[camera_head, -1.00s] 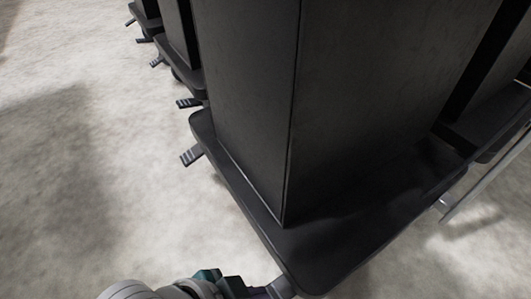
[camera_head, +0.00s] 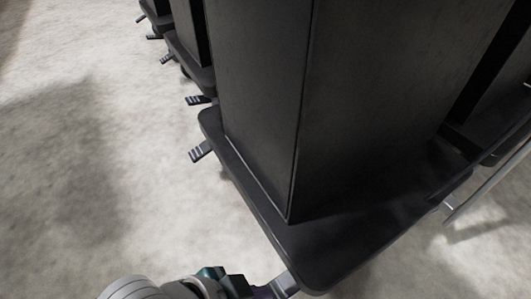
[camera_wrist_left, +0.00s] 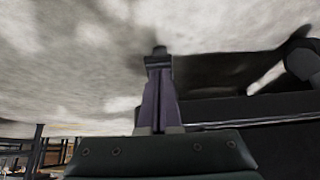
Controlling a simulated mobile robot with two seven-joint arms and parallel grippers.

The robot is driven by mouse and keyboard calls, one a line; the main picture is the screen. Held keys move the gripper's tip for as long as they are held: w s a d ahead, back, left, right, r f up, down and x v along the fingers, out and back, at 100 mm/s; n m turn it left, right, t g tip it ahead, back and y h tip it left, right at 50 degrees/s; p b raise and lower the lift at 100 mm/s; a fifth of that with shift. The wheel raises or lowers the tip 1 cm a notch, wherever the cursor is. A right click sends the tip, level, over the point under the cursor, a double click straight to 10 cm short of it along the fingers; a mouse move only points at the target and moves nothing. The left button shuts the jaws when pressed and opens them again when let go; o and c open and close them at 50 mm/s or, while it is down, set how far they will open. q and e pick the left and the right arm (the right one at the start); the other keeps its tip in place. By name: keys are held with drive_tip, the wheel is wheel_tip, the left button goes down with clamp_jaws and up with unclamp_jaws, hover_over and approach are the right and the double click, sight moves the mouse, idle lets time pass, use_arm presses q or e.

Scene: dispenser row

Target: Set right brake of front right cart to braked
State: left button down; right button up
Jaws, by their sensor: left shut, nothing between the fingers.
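The nearest cart is a tall black box on a flat black base (camera_head: 335,257) with rounded corners. A small grey brake pedal (camera_head: 286,283) sticks out at the base's near corner, at the bottom of the head view. Another grey pedal (camera_head: 201,151) sticks out at the base's far left corner and slopes down outward. My left gripper (camera_head: 266,291) is shut and empty, right at the near pedal; I cannot tell whether it touches. In the left wrist view its purple fingers (camera_wrist_left: 158,92) are together, beside the dark cart underside (camera_wrist_left: 245,108). My right gripper is not in view.
More black carts stand in a row behind, with pedals (camera_head: 197,100) sticking out on the left. A pale metal bar (camera_head: 487,187) runs at the right. A dark round caster (camera_wrist_left: 301,62) shows in the left wrist view. The pale floor (camera_head: 120,190) to the left is clear.

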use_arm(q)
drive_tip(key=shift+r, duration=0.1)
drive_tip(key=s+a+r+p, duration=0.5)
drive_tip(key=a+r+p, duration=0.3)
drive_tip(key=p, duration=0.2)
drive_tip(key=shift+s+r, duration=0.35)
drive_tip(key=shift+d, duration=0.1)
